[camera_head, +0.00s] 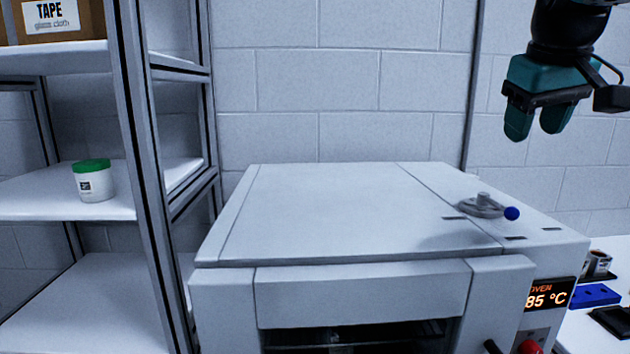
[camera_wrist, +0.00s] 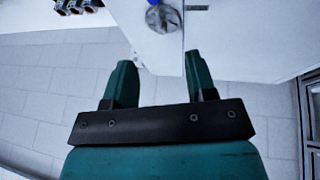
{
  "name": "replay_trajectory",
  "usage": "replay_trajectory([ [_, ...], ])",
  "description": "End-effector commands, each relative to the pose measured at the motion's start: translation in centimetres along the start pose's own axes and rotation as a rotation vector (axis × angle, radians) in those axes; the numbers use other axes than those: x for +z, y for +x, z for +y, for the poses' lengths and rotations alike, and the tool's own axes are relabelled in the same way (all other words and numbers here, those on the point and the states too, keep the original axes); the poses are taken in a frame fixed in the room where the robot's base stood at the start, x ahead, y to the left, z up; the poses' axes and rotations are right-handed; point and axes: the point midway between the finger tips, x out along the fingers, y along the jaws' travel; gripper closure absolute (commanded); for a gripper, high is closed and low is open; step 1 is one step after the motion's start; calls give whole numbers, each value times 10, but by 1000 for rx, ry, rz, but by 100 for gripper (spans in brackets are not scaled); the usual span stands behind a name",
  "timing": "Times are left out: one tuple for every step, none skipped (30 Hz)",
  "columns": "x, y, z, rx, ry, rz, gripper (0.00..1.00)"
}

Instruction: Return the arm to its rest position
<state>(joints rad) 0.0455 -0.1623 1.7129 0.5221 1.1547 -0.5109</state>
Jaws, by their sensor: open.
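My gripper (camera_head: 535,124) is at the upper right of the head view, raised above the right side of the white oven (camera_head: 330,205) and pointing down. Its two teal fingers are apart with nothing between them. In the wrist view my gripper (camera_wrist: 157,85) also shows open and empty, with a gap between the fingers. A grey round fitting with a blue knob (camera_head: 487,207) sits on the oven top, below and left of the gripper. It also shows in the wrist view (camera_wrist: 162,18), beyond the fingertips.
A metal shelf (camera_head: 30,200) stands at the left with a green-lidded jar (camera_head: 94,181) and a tape box (camera_head: 48,20). The oven display (camera_head: 548,296) reads 85 °C. A blue block (camera_head: 596,296) lies on the bench at the right. The air above the oven is clear.

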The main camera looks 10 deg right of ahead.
Motion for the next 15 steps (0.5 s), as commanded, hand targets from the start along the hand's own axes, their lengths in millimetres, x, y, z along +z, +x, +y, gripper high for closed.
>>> replay_trajectory([
  [5, 10, -11, -13, -36, -7, 49],
  [9, 17, -21, -25, -66, -10, 49],
  [15, 28, -36, -47, -113, -14, 49],
  [22, 38, -51, -69, -153, -18, 49],
  [30, 48, -67, -95, -197, -21, 49],
  [44, 61, -90, -137, -255, -27, 49],
  [57, 71, -107, -173, -297, -33, 49],
  [70, 79, -125, -212, -337, -40, 49],
  [90, 88, -147, -266, -386, -50, 49],
  [105, 94, -162, -306, -416, -59, 49],
  [121, 99, -177, -348, -445, -69, 49],
  [141, 103, -194, -401, -477, -84, 49],
  [157, 105, -206, -440, -498, -97, 49],
  [171, 107, -216, -476, -514, -110, 49],
  [190, 108, -228, -522, -534, -127, 49],
])
